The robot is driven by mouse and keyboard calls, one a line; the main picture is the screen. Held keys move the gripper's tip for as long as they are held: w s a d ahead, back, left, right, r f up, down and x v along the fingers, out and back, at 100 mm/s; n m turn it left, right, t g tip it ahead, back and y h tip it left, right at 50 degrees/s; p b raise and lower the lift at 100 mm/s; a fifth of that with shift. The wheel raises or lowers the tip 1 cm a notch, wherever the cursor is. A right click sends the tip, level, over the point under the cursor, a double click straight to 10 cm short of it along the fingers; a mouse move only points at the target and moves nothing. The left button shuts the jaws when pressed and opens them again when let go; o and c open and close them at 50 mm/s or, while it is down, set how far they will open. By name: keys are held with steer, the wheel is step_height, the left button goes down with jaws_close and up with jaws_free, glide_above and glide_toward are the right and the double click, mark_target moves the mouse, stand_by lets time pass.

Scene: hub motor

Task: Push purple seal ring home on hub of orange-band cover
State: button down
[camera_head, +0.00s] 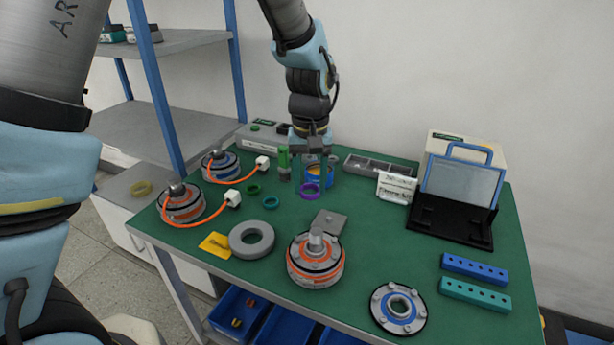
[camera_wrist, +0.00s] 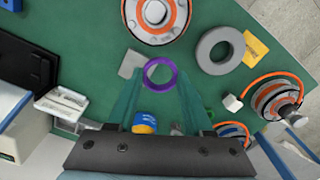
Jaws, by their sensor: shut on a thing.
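My gripper (camera_head: 310,183) points down over the middle back of the table, shut on the purple seal ring (camera_head: 309,197). In the wrist view the purple ring (camera_wrist: 159,87) sits between the two teal fingertips, its hole open to view. The orange-band cover (camera_head: 315,264) is at the front middle of the table, with a grey hub (camera_head: 316,239) standing up from its top. The cover also shows at the top of the wrist view (camera_wrist: 157,18), apart from the ring. The ring is behind the cover and not touching it.
Near the cover are a grey plate (camera_head: 331,221), a grey ring (camera_head: 252,239) and a yellow card (camera_head: 215,245). A blue-ringed cover (camera_head: 398,308) lies front right. Motors with orange cables stand left. A blue-yellow tin (camera_wrist: 145,122) is behind the gripper. Table between ring and blue bars (camera_head: 474,269) is mostly clear.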

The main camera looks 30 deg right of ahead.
steer(key=b, duration=0.1)
glide_above(316, 231)
steer(key=shift+f+b, duration=0.7)
steer(key=shift+f, duration=0.8)
steer(key=shift+b, duration=0.3)
steer(key=shift+f+b, duration=0.7)
steer(key=shift+f, duration=0.5)
steer(key=shift+f+b, duration=0.5)
steer(key=shift+f, duration=0.4)
